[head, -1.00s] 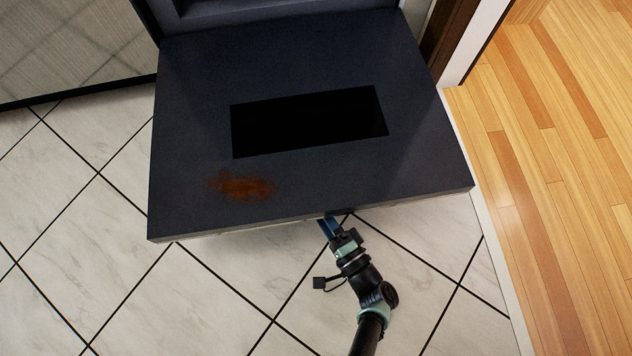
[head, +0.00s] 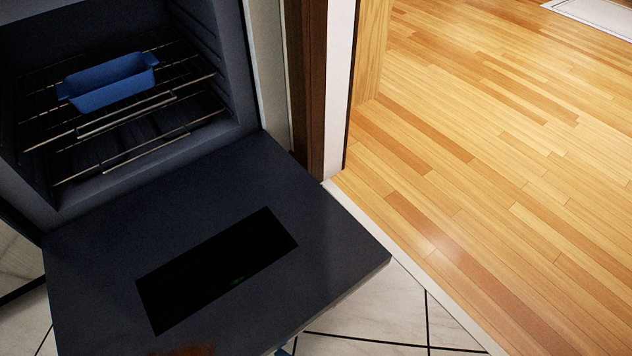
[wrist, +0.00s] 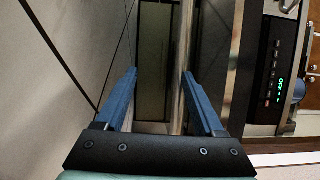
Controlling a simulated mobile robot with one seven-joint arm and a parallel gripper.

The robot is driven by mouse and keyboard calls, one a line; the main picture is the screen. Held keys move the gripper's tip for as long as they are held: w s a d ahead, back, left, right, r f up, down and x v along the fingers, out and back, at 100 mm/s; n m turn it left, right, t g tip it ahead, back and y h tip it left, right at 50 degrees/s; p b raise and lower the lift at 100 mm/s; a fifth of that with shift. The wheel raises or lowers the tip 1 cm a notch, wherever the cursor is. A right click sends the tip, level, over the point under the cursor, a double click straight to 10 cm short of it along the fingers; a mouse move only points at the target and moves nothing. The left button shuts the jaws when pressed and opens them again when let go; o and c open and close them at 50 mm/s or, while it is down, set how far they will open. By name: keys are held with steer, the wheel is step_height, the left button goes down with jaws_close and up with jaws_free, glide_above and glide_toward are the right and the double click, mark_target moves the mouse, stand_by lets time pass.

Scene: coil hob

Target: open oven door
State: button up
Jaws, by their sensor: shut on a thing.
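The oven door (head: 330,250) is dark, with a black window, and hangs swung down, lying roughly flat in front of the oven cavity (head: 50,215). Inside, a blue baking dish (head: 110,84) sits on a wire rack. In the wrist view, my gripper (wrist: 160,74) has its two blue fingers at the door's outer face, shut on the metal handle bar (wrist: 184,50), which runs close along the right finger. The exact contact is hard to see. In the head view the door hides nearly all of my gripper.
The wrist view shows a control panel (wrist: 272,75) with a green lit display at the right. White tile floor (head: 375,310) lies below and right of the door. A dark wooden frame and white wall edge (head: 338,90) stand right of the oven, beside open wood floor (head: 490,150).

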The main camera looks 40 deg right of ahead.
steer(key=v, duration=0.6)
steer(key=shift+s+r, duration=0.1)
steer(key=shift+s, duration=0.1)
